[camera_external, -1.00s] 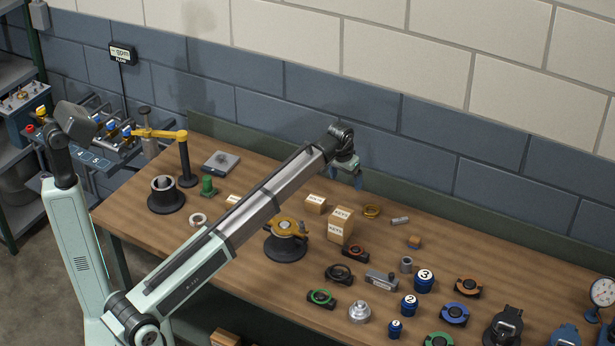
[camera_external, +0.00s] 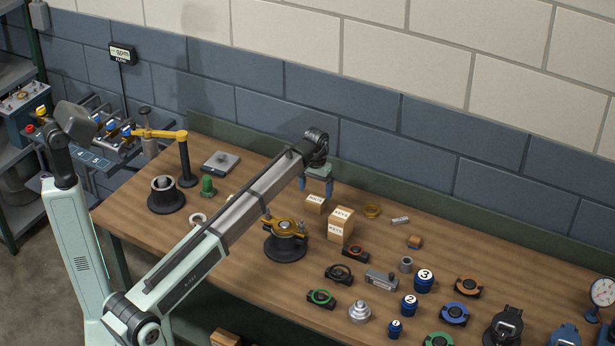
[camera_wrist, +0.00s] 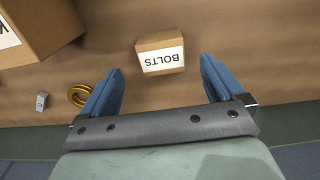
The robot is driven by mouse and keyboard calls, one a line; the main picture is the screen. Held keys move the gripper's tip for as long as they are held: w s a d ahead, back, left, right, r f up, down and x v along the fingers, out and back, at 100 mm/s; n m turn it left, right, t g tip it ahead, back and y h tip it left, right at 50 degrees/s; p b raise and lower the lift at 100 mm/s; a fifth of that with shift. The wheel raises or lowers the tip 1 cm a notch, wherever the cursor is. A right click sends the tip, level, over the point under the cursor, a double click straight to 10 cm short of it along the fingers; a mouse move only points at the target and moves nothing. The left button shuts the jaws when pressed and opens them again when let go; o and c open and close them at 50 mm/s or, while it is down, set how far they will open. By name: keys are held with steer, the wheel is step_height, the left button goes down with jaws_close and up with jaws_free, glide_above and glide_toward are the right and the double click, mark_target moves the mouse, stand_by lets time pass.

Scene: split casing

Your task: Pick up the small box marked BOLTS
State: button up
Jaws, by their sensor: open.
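The small cardboard box marked BOLTS (camera_wrist: 160,54) lies on the table in the wrist view, its white label upside down in the picture. It sits ahead of my gripper (camera_wrist: 162,78), roughly between the lines of the two blue fingers, and does not touch them. In the external view the small box (camera_external: 316,203) stands beside a taller box, just below and right of my gripper (camera_external: 316,186). My gripper is open and empty, above the back part of the table. The label cannot be read in the external view.
A taller labelled cardboard box (camera_external: 341,225) stands close by; it also shows in the wrist view (camera_wrist: 45,25). A brass ring (camera_external: 372,211) and a small metal piece (camera_external: 401,220) lie to the right. A fixture with a yellow top (camera_external: 285,240) stands in front.

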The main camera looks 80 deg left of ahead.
mark_target(316, 199)
steer(key=shift+a+f, duration=0.2)
steer(key=shift+f, duration=2.9)
steer(key=shift+c, duration=0.2)
steer(key=c, duration=1.2)
